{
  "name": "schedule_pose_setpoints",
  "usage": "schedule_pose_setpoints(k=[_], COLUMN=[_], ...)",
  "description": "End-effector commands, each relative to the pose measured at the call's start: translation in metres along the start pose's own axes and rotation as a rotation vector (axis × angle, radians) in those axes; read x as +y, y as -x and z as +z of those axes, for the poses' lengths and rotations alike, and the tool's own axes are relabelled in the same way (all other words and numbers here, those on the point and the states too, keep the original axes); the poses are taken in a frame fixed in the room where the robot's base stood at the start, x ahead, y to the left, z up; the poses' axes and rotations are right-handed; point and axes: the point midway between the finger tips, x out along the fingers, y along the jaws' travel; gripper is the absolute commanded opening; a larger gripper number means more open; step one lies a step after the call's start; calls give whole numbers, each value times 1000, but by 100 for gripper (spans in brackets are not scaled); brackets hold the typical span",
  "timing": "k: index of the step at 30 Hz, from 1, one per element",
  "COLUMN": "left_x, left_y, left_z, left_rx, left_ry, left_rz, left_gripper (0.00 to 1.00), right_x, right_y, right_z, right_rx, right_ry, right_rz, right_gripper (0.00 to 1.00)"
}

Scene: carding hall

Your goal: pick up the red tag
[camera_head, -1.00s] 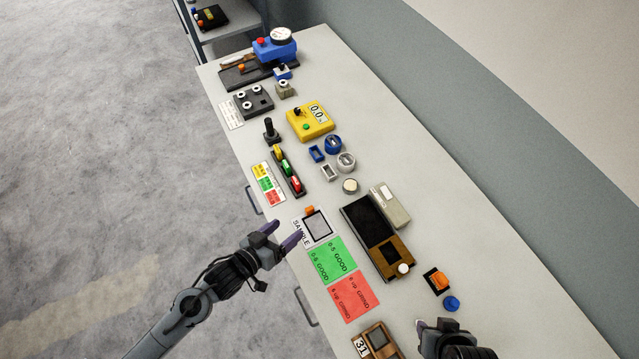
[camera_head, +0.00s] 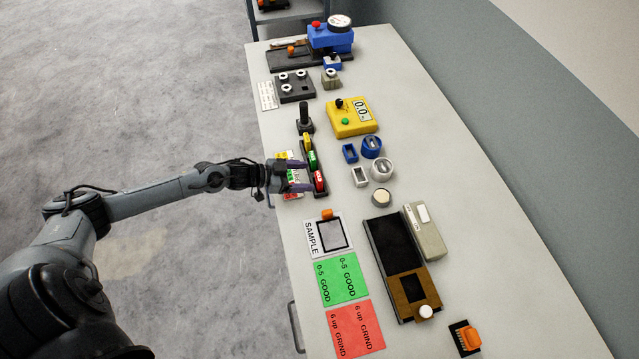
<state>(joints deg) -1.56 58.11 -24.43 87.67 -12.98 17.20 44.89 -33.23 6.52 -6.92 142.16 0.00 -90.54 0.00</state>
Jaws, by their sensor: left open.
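A black rack (camera_head: 324,193) near the table's left edge holds a yellow tag (camera_head: 307,142), a green tag (camera_head: 312,159) and the red tag (camera_head: 320,180) in a row. The red tag is at the near end, with white lettering. My left gripper (camera_head: 309,175) is open, its purple-tipped fingers pointing right at the rack. Its fingertips reach beside the green and red tags; I cannot tell whether they touch either. The gripper hides part of the colour-coded card (camera_head: 291,195) left of the rack. My right gripper is out of view.
A dark post on a base (camera_head: 305,120) stands just beyond the rack. Blue and grey cups and a yellow gauge box (camera_head: 353,118) are to the right. The SAMPLE card (camera_head: 313,240) and green and red sheets (camera_head: 355,331) lie nearer.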

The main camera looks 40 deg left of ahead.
Motion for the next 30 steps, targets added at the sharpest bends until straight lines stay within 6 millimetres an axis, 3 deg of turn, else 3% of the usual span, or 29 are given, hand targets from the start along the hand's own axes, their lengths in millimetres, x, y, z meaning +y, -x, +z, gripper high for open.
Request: schedule_pose_setpoints(k=[3,11,22,30], left_x=[0,1,4,4], left_y=[-14,-27,-69,-75], left_z=[0,1,1,2], left_rx=[2,-1,1,-2], left_ry=[1,2,1,0], left_rz=[-1,0,-1,0], left_gripper=[77,77,77,77], right_x=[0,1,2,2], right_y=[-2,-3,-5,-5], right_z=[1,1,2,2], right_rx=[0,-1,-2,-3], right_ry=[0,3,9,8], right_rz=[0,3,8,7], right_gripper=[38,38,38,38])
